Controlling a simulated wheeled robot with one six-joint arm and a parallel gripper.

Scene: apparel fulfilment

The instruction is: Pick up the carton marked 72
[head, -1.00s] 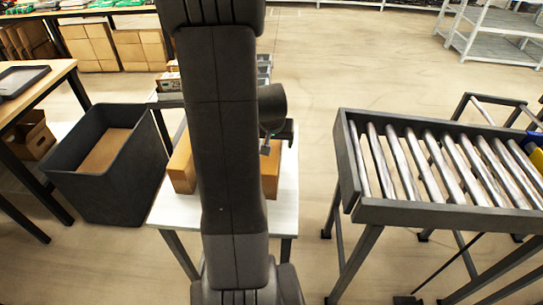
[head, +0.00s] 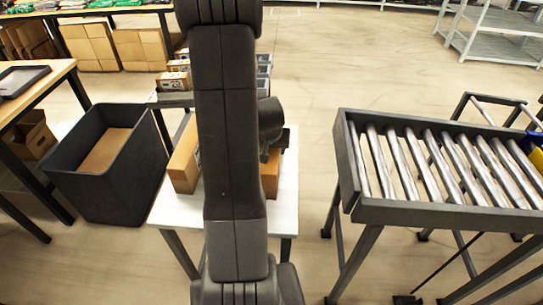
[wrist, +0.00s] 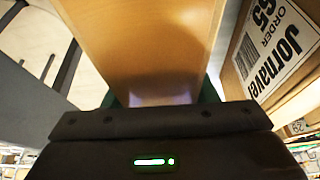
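In the head view, a tan carton (head: 185,164) stands on the left of the white table, and another carton (head: 271,180) shows partly to the right of my arm. No 72 is readable on any carton. My gripper (head: 270,152) is over the table by the right carton, partly hidden by my arm. In the wrist view, a plain carton face (wrist: 150,50) lies between my gripper's green-edged fingers (wrist: 160,98), close at both sides. Whether they press on it cannot be told. A carton labelled Jornaver, order 65 (wrist: 270,45), is close on the right.
A dark bin (head: 105,165) stands left of the white table (head: 225,215). A roller conveyor (head: 440,170) stands to the right, with open floor between. Behind is a grey rack with small boxes, one reading 20 (head: 174,81). A wooden bench (head: 40,90) is at far left.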

